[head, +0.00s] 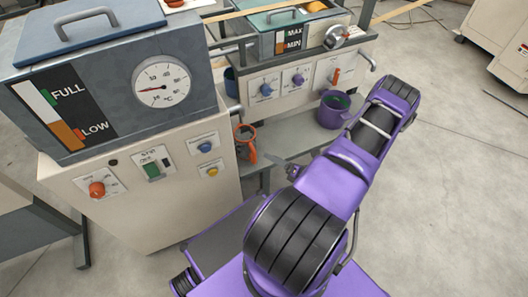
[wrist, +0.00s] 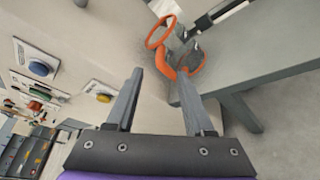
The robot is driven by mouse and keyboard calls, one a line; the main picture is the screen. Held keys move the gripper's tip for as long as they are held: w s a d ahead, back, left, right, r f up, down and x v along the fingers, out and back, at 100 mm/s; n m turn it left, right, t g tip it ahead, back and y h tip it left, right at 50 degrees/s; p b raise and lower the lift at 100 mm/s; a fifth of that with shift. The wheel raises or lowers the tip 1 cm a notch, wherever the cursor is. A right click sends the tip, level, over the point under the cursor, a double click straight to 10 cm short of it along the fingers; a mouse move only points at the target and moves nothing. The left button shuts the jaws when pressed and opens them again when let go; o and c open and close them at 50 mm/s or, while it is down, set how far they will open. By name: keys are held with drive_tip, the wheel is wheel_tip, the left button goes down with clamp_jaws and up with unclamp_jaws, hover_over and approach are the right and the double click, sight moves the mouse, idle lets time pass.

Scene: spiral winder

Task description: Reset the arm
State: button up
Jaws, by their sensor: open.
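My gripper (wrist: 160,74) is open in the wrist view, its two grey fingers apart and nothing held between them. The tip of the right finger overlaps an orange looped object (wrist: 158,32) in the picture; I cannot tell whether they touch. That orange object also shows in the head view (head: 246,146), at the left end of the grey shelf (head: 298,137) beside the cream cabinet. My purple arm reaches forward across the right half of the head view.
The cream cabinet (head: 140,215) stands left, with knobs, a switch and a grey tank (head: 100,90) with a dial (head: 161,84) on top. A purple bucket (head: 332,111) stands on the shelf. A control panel (head: 297,82) rises behind it.

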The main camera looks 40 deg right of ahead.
drive_tip(key=shift+v, duration=1.15)
